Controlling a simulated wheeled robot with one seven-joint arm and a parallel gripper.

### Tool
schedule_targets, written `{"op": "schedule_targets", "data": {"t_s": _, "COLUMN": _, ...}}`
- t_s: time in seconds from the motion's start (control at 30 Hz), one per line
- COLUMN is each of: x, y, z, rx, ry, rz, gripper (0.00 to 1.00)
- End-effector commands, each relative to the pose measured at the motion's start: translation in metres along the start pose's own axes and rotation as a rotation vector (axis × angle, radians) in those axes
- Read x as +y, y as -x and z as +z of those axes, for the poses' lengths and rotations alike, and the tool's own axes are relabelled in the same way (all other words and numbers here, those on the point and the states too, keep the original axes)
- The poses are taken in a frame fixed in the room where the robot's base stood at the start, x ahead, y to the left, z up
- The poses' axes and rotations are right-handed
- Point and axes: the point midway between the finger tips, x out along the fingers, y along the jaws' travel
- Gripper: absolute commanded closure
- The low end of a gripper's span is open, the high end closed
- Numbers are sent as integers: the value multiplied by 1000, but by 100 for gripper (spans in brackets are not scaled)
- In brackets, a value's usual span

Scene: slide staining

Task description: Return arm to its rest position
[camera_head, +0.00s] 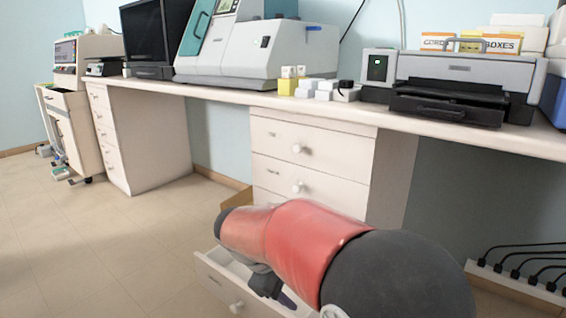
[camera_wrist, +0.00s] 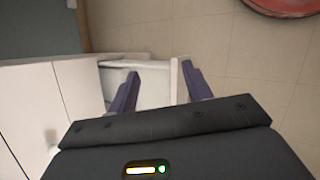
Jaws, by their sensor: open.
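My arm, red with a dark joint, reaches across the lower middle of the head view. My gripper (camera_head: 275,288) is partly hidden behind it, low over a pulled-out bottom drawer (camera_head: 218,268). In the wrist view my gripper (camera_wrist: 160,68) shows two dark purple fingers held wide apart, with nothing between them. The white drawer (camera_wrist: 151,94) lies beyond the fingers and looks empty where it shows. The arm hides part of the drawer in the head view. I cannot tell whether a finger touches it.
The drawer cabinet (camera_head: 310,165) stands under a long white counter (camera_head: 225,95). The counter carries a white and teal machine (camera_head: 245,52), small boxes (camera_head: 315,88) and a printer (camera_head: 465,85). Cables on a strip (camera_head: 520,280) lie at the lower right. Floor (camera_head: 110,240) at left is clear.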

Motion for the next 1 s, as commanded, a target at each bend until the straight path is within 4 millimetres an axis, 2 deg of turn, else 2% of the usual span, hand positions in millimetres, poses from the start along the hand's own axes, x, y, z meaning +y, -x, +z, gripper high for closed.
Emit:
{"op": "schedule_targets", "data": {"t_s": 0.03, "x": 6, "y": 7, "z": 31, "rx": 49, "ry": -87, "rz": -43, "gripper": 50}}
{"op": "schedule_targets", "data": {"t_s": 0.2, "x": 0, "y": 18, "z": 108, "rx": 202, "ry": -361, "rz": -162, "gripper": 50}}
{"op": "schedule_targets", "data": {"t_s": 0.4, "x": -25, "y": 30, "z": 181, "rx": 376, "ry": -697, "rz": -255, "gripper": 50}}
{"op": "schedule_targets", "data": {"t_s": 0.5, "x": -42, "y": 34, "z": 207, "rx": 454, "ry": -854, "rz": -283, "gripper": 50}}
{"op": "schedule_targets", "data": {"t_s": 0.7, "x": -66, "y": 37, "z": 233, "rx": 562, "ry": -1075, "rz": -303, "gripper": 50}}
{"op": "schedule_targets", "data": {"t_s": 1.0, "x": -74, "y": 36, "z": 238, "rx": 595, "ry": -1143, "rz": -309, "gripper": 50}}
